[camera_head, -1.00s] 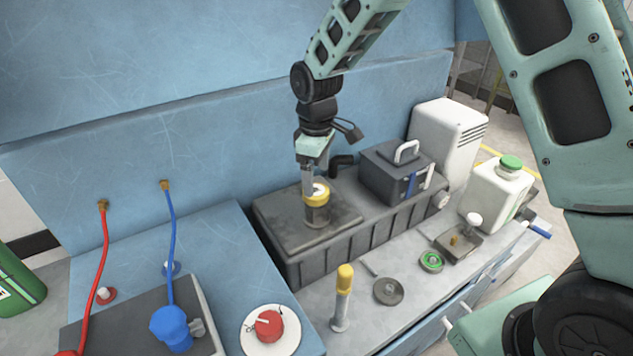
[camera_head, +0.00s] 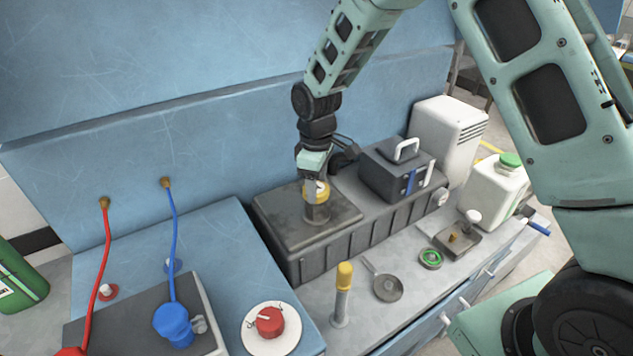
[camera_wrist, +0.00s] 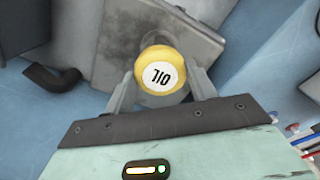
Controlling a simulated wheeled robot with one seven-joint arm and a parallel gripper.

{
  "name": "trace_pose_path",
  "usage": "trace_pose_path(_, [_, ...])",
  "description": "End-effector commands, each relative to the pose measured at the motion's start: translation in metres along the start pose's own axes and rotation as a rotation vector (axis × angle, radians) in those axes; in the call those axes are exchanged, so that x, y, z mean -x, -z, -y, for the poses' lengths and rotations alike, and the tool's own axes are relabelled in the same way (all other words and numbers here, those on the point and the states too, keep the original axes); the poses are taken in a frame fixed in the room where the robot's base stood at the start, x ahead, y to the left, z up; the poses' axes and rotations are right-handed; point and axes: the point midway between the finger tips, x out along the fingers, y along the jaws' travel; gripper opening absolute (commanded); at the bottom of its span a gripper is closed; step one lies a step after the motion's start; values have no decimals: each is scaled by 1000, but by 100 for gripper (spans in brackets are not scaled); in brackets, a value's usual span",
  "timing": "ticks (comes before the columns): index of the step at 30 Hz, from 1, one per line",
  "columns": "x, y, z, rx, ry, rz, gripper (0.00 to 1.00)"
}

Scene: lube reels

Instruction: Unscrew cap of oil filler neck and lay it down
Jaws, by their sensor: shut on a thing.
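The yellow oil cap (camera_wrist: 160,76) has a white top marked OIL and sits between my two fingers in the wrist view. My gripper (camera_head: 315,190) is shut on the cap, with one finger on each side. In the head view the cap (camera_head: 322,192) is partly hidden by my fingers. It is on or right above the metal filler neck (camera_head: 316,213), which stands upright on the dark grey gearbox (camera_head: 345,240). I cannot tell whether the cap has risen from the neck.
A dark box with a white handle (camera_head: 398,172) stands right of the neck. In front on the bench are a yellow-topped cylinder (camera_head: 342,295), a round dish (camera_head: 388,288), a green ring (camera_head: 430,259) and a small tray (camera_head: 470,244). Bare bench lies between the cylinder and dish.

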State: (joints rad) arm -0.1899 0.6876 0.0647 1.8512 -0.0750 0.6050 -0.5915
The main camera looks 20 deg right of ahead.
Motion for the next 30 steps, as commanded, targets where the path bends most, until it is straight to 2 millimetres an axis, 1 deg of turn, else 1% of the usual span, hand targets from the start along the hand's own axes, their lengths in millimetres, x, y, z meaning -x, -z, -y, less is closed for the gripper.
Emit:
trace_pose_path(6, [3,0,-1,307,2,-1,34])
trace_pose_path(9, [2,0,-1,397,1,-1,34])
trace_pose_path(12, [0,0,-1,430,0,-1,34])
trace_pose_path(19, [0,0,-1,431,-1,-1,34])
trace_pose_path(21, [1,0,-1,456,0,-1,34])
trace_pose_path(23, [2,0,-1,512,1,0,34])
trace_pose_path(30, [2,0,-1,795,2,-1,34])
